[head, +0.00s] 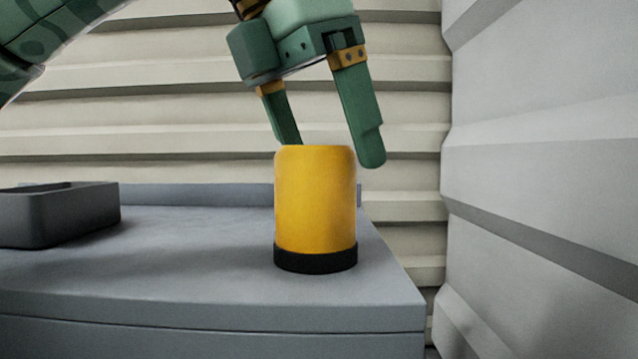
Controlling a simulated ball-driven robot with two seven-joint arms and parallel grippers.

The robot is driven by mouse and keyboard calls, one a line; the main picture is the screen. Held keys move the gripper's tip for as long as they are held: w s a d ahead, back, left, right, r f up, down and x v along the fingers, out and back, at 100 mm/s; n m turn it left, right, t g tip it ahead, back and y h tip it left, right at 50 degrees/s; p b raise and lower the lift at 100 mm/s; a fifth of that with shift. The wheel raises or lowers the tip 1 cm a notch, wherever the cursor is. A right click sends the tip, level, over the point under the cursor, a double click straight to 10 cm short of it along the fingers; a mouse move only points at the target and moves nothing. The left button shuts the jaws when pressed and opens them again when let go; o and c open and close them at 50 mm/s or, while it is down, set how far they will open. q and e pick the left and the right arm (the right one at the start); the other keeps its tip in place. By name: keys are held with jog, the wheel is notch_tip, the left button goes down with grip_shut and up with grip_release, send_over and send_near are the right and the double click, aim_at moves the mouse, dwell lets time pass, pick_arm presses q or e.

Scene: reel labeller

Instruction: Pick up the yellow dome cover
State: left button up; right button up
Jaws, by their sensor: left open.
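The yellow dome cover (315,200) stands upright on the grey worktop (190,260), near its right edge. It is a yellow cylinder with a rounded top rim and a black band around its base. My left gripper (328,155) is open above it, fingers pointing down. The right finger hangs just right of the cover's top edge in the picture. The lower tip of the left finger is hidden behind the cover's top, so that finger is farther from the camera. I see nothing held between the fingers. My right gripper is not in view.
A dark grey open tray (75,218) sits on the worktop at the left. A low raised lip (190,195) runs along the worktop's back. Corrugated pale walls (550,150) stand behind and to the right. The worktop between tray and cover is clear.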

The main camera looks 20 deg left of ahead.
aim_at(328, 185)
pick_arm(q)
jog(key=f, duration=0.1)
jog(key=s+f, duration=0.1)
jog(key=shift+s+f, duration=0.1)
jog(key=shift+f, duration=0.25)
jog(key=shift+x, duration=0.95)
jog(key=shift+w+f, duration=0.1)
jog(key=shift+w, duration=0.5)
jog(key=shift+c, duration=0.6)
jog(key=shift+s+d, duration=0.1)
jog(key=shift+s, duration=0.1)
jog(key=c, duration=0.5)
jog(key=shift+s, duration=0.1)
jog(key=c, duration=0.6)
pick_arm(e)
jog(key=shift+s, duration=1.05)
pick_arm(q)
jog(key=shift+o, duration=0.2)
